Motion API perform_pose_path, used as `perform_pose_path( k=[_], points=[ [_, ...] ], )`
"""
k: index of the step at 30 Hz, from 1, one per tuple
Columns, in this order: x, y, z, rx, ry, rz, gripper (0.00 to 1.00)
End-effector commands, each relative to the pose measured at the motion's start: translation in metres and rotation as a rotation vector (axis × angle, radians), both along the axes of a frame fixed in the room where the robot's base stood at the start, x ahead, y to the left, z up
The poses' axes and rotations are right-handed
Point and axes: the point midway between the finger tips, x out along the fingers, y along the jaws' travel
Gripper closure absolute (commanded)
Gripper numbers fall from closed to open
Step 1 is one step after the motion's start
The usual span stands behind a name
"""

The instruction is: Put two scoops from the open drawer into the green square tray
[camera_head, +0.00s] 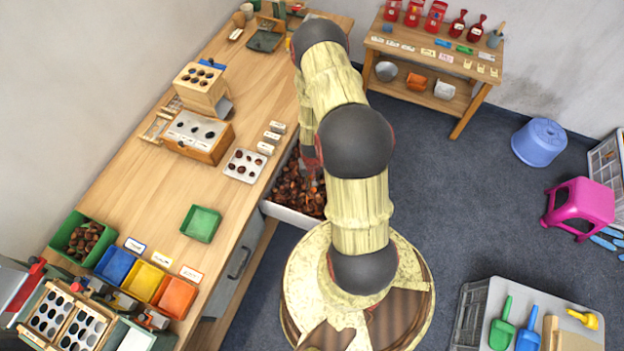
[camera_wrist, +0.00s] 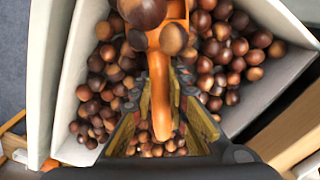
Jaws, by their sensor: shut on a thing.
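The open drawer (camera_head: 290,216) is full of brown chestnuts (camera_head: 297,188) and juts from the workbench's right side. Its white walls (camera_wrist: 84,30) also show in the wrist view. My gripper (camera_wrist: 161,104) is over the drawer, shut on the handle of an orange scoop (camera_wrist: 158,70). A few chestnuts (camera_wrist: 143,12) show at the scoop's head, at the top of the wrist view. In the head view my arm hides the gripper and scoop. The green square tray (camera_head: 201,223) lies empty on the workbench, left of the drawer.
A green bin (camera_head: 65,232) of chestnuts and blue (camera_head: 115,264), yellow (camera_head: 143,281) and orange (camera_head: 175,296) bins stand at the bench's near left. Bare bench top surrounds the green tray.

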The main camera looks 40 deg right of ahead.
Motion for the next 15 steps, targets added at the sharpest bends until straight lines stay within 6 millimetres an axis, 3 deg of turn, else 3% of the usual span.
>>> perform_pose_path(
  k=[15],
  points=[
    [0.0015, -0.0012, 0.0082, 0.029, 0.038, -0.001, 1.0]
  ],
)
